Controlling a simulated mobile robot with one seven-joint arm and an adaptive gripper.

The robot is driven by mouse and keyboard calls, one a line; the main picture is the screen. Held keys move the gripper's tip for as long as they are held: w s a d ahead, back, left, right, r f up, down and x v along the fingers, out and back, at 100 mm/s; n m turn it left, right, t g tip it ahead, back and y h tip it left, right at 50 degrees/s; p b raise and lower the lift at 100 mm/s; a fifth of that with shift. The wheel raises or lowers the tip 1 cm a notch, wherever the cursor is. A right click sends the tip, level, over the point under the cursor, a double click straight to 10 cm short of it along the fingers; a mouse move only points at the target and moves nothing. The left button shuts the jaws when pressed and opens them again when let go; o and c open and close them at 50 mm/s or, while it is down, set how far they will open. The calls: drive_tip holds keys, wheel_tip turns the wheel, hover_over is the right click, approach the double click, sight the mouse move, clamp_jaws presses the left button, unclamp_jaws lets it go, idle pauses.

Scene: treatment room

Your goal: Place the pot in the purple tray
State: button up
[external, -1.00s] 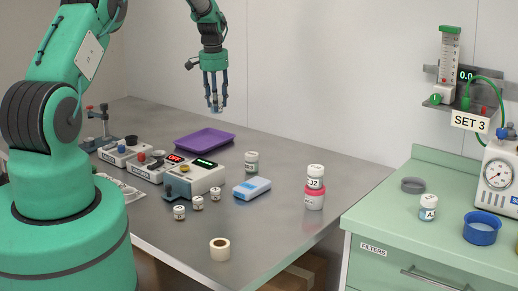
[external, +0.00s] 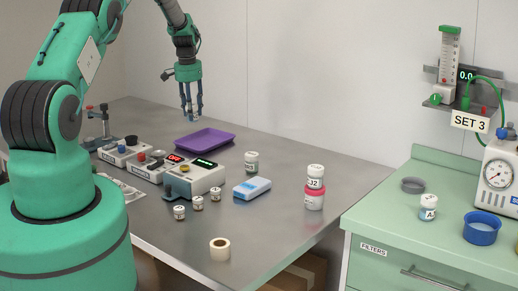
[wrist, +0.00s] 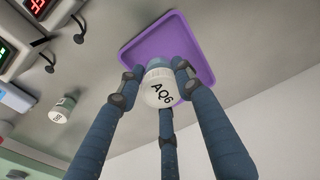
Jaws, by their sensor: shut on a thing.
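My gripper (external: 192,117) is shut on a small white-lidded pot marked A06 (wrist: 157,92), with its blue fingers around the pot in the wrist view. In the external view the fingers largely hide the pot. The purple tray (external: 228,141) lies on the metal table, and no objects show in it. My gripper hangs above the tray's back left part, apart from it. In the wrist view the tray (wrist: 145,37) shows behind the pot, partly covered by the pot and fingers.
Grey instrument boxes (external: 196,179) stand in front of the tray. Another white-lidded pot (external: 251,162), a blue box (external: 252,188) and stacked jars (external: 315,188) stand to the right. Several small vials and a tape roll (external: 219,249) are nearer the front. A wall rises behind the table.

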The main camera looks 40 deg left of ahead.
hover_over(199, 147)
drive_tip(key=shift+s+d+f, duration=0.1)
drive_tip(key=shift+s+f, duration=0.05)
drive_tip(key=shift+f, duration=2.95)
drive_tip(key=shift+f, duration=1.9)
drive_tip(key=shift+f, duration=0.15)
drive_tip(key=o, duration=0.9)
drive_tip(key=shift+c, duration=0.2)
drive_tip(key=shift+s+r, duration=0.15)
drive_tip(key=shift+r, duration=1.9)
drive_tip(key=shift+s+r, duration=0.2)
drive_tip(key=shift+r, duration=1.85)
drive_tip(key=shift+s+r, duration=0.15)
drive_tip(key=shift+r, duration=1.9)
